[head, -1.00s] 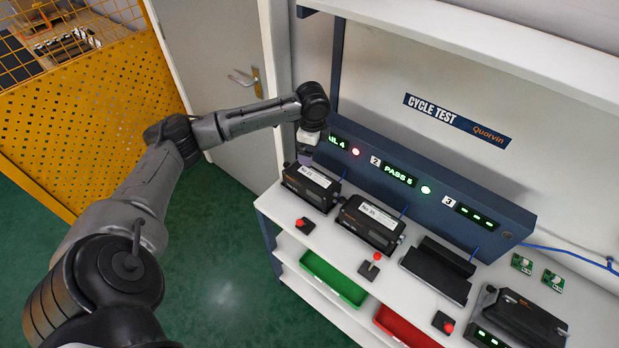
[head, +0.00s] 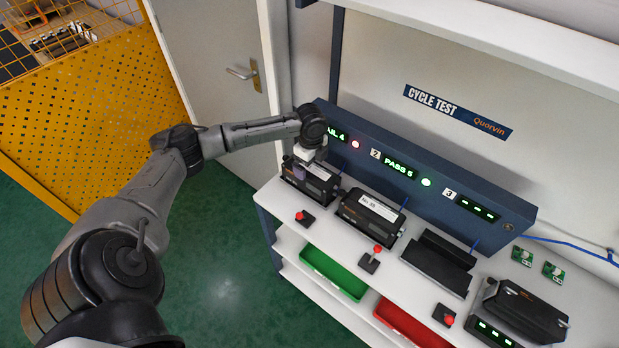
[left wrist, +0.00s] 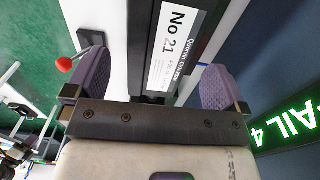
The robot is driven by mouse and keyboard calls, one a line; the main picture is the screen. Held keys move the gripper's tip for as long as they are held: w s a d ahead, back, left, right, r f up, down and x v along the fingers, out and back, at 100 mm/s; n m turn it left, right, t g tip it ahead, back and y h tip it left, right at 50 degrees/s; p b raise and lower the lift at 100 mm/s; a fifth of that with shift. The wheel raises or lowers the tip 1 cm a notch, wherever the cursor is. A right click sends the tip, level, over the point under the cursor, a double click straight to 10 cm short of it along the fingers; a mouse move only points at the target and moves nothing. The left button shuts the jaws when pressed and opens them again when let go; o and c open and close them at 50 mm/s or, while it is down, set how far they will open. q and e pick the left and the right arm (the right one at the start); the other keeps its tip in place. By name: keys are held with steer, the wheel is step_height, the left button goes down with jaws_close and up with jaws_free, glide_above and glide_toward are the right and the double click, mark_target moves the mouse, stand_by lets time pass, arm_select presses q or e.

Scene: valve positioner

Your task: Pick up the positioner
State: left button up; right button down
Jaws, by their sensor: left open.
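A black positioner (head: 312,186) sits in the leftmost station on the bench, under my left gripper (head: 303,163). In the left wrist view its white label (left wrist: 173,50) reads "No 21". My left gripper's purple fingers (left wrist: 150,82) are open, one on each side of the positioner, with no clear contact. A second black positioner (head: 371,215) with a white label sits in station 2. The cradle (head: 438,262) at station 3 is empty. My right gripper is not in view.
A blue display panel (head: 452,205) runs behind the stations, with a red lamp (head: 355,144) and a green lamp (head: 426,182). Red-knobbed levers (head: 377,250) stand in front. Green (head: 334,272) and red (head: 410,322) bins sit below. Another black unit (head: 525,308) is at right.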

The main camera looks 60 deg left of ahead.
mark_target(309, 171)
arm_select(q)
steer(key=shift+s+a+f, duration=0.1)
steer(key=shift+a+f, duration=0.05)
steer(key=shift+f, duration=0.95)
steer(key=shift+a+f, duration=0.15)
steer(key=shift+f, duration=0.95)
steer(key=shift+f+b, duration=0.3)
steer(key=shift+f, duration=0.2)
steer(key=c, duration=1.5)
steer(key=shift+r, duration=0.15)
steer(key=shift+c, duration=0.6)
steer(key=shift+r, duration=0.1)
